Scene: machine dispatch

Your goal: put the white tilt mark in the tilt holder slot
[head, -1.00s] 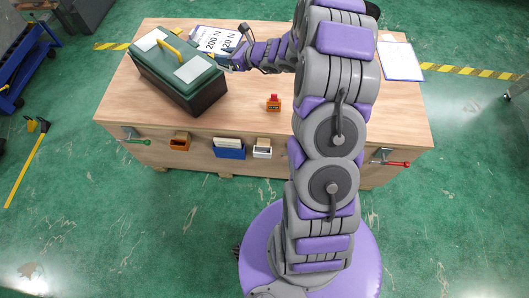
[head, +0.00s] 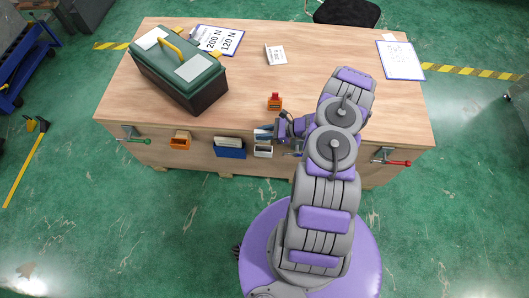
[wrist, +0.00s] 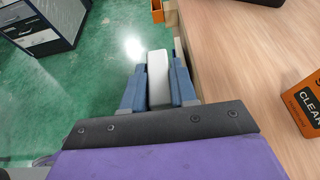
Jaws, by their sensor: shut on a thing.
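The white tilt mark (wrist: 158,72) is between the two blue fingers of my gripper (wrist: 159,90) in the wrist view. My gripper (head: 263,132) is shut on it near the front edge of the workbench, just above the white holder (head: 263,151) on the bench's front face. The mark is too small to make out clearly in the head view. A blue holder (head: 230,150) with white sheets and an orange holder (head: 180,141) are farther left on the same face. No holder label is readable, so I cannot tell which is the tilt holder.
The wooden bench (head: 330,65) carries a green toolbox (head: 190,75), a force sheet (head: 217,40), a small white card (head: 275,55), a clipboard (head: 400,60) and an orange CLEAR block (wrist: 304,106). Clamps with green (head: 136,140) and red (head: 395,163) handles stick out in front.

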